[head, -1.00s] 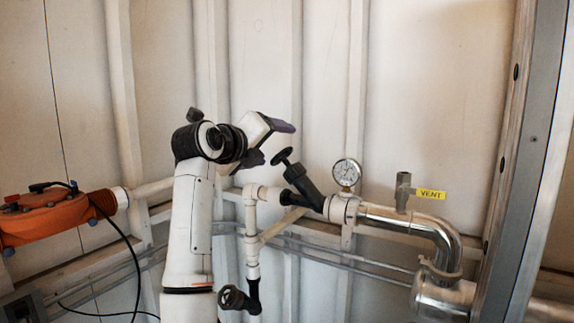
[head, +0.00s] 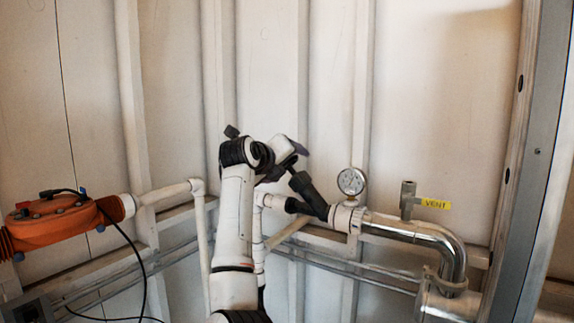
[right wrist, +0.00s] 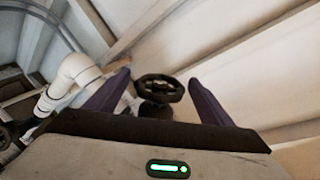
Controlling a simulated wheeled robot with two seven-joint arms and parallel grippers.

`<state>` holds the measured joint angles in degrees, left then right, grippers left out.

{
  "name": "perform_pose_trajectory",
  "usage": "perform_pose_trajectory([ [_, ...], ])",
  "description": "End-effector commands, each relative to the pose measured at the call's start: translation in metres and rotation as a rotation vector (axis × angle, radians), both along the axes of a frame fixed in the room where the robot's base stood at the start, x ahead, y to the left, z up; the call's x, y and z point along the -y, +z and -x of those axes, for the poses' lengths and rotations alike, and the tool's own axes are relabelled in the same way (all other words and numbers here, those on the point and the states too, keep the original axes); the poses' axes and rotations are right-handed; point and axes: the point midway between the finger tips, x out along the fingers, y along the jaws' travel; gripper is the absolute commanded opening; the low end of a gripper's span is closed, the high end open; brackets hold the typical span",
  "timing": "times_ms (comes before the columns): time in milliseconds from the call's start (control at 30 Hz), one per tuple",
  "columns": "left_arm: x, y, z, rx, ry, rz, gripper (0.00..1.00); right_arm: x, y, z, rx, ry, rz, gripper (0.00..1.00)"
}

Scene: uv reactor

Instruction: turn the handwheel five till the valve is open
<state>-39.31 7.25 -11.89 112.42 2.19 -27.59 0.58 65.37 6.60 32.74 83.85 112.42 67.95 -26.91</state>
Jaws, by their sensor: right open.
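A dark handwheel (right wrist: 160,88) sits on a slanted black valve body (head: 309,190) beside the gauge. I take it to be handwheel five; no number is readable. My right gripper (head: 287,163) is at this wheel and partly hides it in the head view. In the right wrist view the right gripper (right wrist: 160,77) is open, with one dark purple finger on each side of the wheel. The wheel appears centred between the fingers, slightly beyond the tips. I cannot tell whether they touch. My left gripper is not in view.
A pressure gauge (head: 351,182) stands just right of the valve. A vent fitting (head: 408,199) with a yellow tag rises from the metal pipe (head: 395,224). White pipes (right wrist: 76,80) run close to the left finger. An orange unit (head: 50,220) is at the far left.

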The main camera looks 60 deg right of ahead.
Motion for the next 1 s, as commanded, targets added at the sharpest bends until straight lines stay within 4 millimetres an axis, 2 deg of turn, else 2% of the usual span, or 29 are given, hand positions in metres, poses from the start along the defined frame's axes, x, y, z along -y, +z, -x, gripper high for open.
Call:
perform_pose_trajectory([
  [200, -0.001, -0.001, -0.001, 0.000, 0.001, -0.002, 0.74, 0.000, 0.000, 0.000, -0.001, 0.000, 0.000, 0.75],
  [433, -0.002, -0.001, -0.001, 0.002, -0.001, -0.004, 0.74, 0.000, 0.000, 0.000, -0.001, 0.000, 0.000, 0.36],
  [733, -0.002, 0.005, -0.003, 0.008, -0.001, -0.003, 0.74, 0.000, 0.000, 0.000, 0.000, 0.022, -0.025, 0.36],
  [1000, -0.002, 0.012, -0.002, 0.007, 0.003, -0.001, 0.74, 0.000, 0.003, 0.000, 0.002, 0.131, -0.134, 0.36],
])
